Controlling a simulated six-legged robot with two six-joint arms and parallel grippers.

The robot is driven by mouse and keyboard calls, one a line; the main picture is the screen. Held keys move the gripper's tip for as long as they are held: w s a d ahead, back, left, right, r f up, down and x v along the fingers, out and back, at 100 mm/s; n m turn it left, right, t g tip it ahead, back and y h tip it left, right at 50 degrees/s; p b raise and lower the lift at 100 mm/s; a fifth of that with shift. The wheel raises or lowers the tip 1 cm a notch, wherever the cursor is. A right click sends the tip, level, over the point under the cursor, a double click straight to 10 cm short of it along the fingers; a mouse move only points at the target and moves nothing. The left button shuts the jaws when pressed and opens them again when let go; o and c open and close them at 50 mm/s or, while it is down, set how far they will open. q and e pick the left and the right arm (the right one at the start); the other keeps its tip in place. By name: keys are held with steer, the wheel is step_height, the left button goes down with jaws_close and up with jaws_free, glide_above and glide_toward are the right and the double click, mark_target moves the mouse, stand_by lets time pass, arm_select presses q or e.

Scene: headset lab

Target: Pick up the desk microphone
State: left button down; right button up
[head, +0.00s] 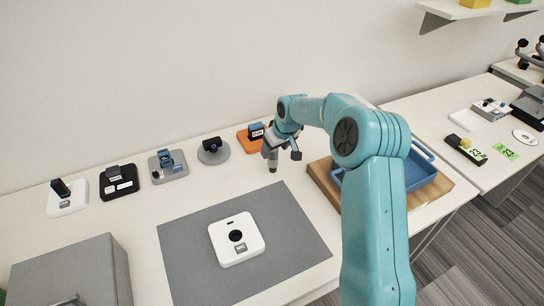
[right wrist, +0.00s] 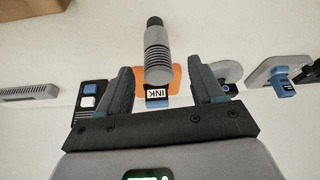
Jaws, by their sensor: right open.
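A grey cylinder with a ribbed body and a dark end, which I take to be the desk microphone (head: 271,158), is at the back of the white desk, just below my right gripper (head: 283,150). In the right wrist view the microphone (right wrist: 157,50) shows between the fingertips, its ribbed end nearest and its dark end farther off. My right gripper (right wrist: 160,82) is open, with a finger on each side and a gap to the microphone on both sides. My left gripper is not in view.
An orange holder (head: 244,141) with a blue INK block (head: 256,130) is close behind the microphone. Several small devices line the wall to the left. A blue tray (head: 415,171) on a wooden board (head: 322,182) stands right. A white device (head: 236,251) lies on the grey mat (head: 185,265).

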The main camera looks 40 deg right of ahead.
mark_target(273, 156)
steer(key=p+x, duration=0.2)
steer(key=x, duration=0.4)
steer(key=shift+s+d, duration=0.1)
steer(key=shift+d, duration=0.05)
steer(key=shift+f, duration=0.25)
steer(key=c, duration=1.1)
steer(key=shift+r, duration=0.15)
